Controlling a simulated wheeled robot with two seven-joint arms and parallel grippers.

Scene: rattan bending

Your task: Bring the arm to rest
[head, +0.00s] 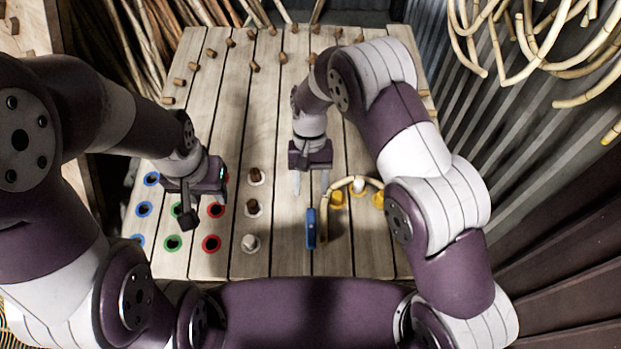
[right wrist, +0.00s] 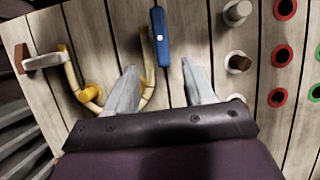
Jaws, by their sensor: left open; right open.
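My right gripper (head: 311,183) is open and empty above the middle of the wooden table (head: 262,100), fingers pointing down. In the right wrist view its two pale fingers (right wrist: 158,72) are spread apart with nothing between the tips. A bent tan rattan piece (head: 328,196) curves around yellow pegs just right of this gripper; it also shows as a U in the right wrist view (right wrist: 70,72). A blue-handled tool (head: 311,228) lies in front of the right gripper, near one end of the rattan. My left gripper (head: 187,212) is open, over the coloured rings at the left.
Blue, green and red ringed holes (head: 173,243) fill the table's front left. A column of short pegs (head: 254,207) stands beside them. Several small brown pegs are scattered at the back. Rattan poles lean behind, and bent rattan hoops (head: 520,70) hang at the upper right.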

